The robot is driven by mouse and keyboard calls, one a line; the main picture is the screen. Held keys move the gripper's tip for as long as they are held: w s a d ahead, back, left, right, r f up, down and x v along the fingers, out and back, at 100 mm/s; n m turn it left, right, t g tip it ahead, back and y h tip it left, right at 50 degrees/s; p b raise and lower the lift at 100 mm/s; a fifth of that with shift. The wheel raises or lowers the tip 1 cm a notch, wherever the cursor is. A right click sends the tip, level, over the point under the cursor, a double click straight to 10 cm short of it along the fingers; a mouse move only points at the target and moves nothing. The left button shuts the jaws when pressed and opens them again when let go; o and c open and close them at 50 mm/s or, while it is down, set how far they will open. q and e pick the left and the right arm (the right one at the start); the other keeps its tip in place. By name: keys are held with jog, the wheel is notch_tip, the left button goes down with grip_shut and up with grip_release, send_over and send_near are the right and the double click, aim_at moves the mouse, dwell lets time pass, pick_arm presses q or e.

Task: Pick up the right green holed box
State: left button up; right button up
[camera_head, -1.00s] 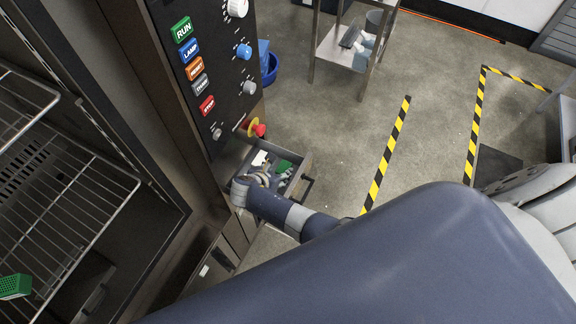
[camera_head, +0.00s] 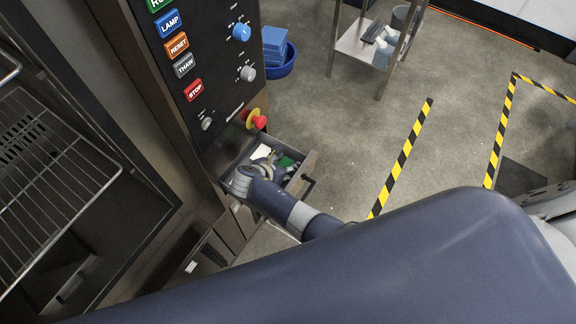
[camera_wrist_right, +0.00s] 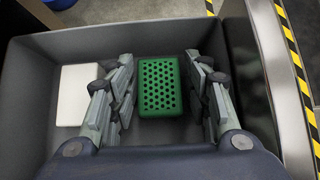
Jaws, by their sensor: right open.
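The green holed box (camera_wrist_right: 160,86) lies in an open drawer (camera_wrist_right: 42,135), seen in the right wrist view. My right gripper (camera_wrist_right: 160,85) is open, with one finger on each side of the box and a gap on both sides. In the head view, my right gripper (camera_head: 262,172) reaches into the drawer (camera_head: 306,172) below the control panel. A bit of green box (camera_head: 288,163) shows beside it, partly hidden by the gripper. My left gripper is not in view.
A white block (camera_wrist_right: 80,95) lies left of the gripper in the drawer. The drawer walls surround the gripper closely. A red emergency knob (camera_head: 259,122) sits above the drawer. Wire racks (camera_head: 50,170) stand in the open chamber at left.

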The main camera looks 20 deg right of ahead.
jog(key=shift+a, duration=0.1)
jog(key=shift+c, duration=0.6)
jog(key=c, duration=0.8)
jog(key=shift+o, duration=0.2)
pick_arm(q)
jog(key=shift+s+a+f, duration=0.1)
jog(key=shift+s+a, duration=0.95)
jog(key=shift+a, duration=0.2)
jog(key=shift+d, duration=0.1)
pick_arm(e)
jog(key=shift+r, duration=0.1)
